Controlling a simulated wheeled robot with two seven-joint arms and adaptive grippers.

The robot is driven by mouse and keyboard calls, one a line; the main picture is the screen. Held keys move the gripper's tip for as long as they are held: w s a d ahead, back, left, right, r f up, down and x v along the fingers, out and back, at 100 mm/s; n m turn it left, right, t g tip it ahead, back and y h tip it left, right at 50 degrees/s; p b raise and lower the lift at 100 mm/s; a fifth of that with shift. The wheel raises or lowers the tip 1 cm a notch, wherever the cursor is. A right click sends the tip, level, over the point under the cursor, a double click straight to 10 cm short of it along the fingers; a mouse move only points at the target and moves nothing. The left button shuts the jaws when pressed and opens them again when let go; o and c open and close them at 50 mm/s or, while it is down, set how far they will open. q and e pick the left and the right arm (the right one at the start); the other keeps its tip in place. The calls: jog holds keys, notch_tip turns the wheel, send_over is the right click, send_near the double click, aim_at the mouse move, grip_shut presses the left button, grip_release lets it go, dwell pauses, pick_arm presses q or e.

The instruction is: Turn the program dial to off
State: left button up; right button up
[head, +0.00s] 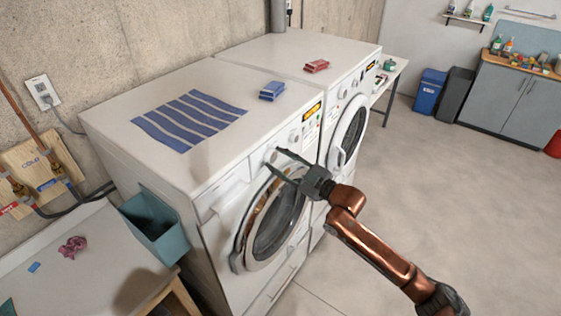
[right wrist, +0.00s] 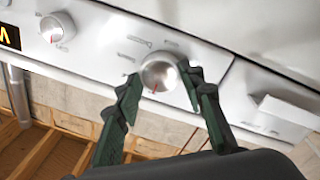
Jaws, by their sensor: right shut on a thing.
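The program dial (right wrist: 158,73) is a round silver knob on the white panel of the nearer washing machine (head: 160,95). A small red mark shows on it, toward the lower edge of the right wrist picture. Small printed marks around the dial are too small to read. My right gripper (right wrist: 158,80) has its two dark green fingers on either side of the dial and is shut on it. In the head view the right gripper (head: 277,158) reaches the front panel above the round door, and its fingers largely hide the dial. My left gripper is not in view.
A second knob (right wrist: 57,27) sits beside the orange display. The round door (head: 275,220) is below my right gripper. A second machine (head: 300,50) stands behind. The floor at right is clear.

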jog(key=o, duration=1.2)
jog(key=shift+a, duration=0.15)
jog(key=shift+c, duration=0.2)
jog(key=shift+s, duration=0.1)
jog(key=v, duration=1.2)
jog(key=shift+f, duration=0.1)
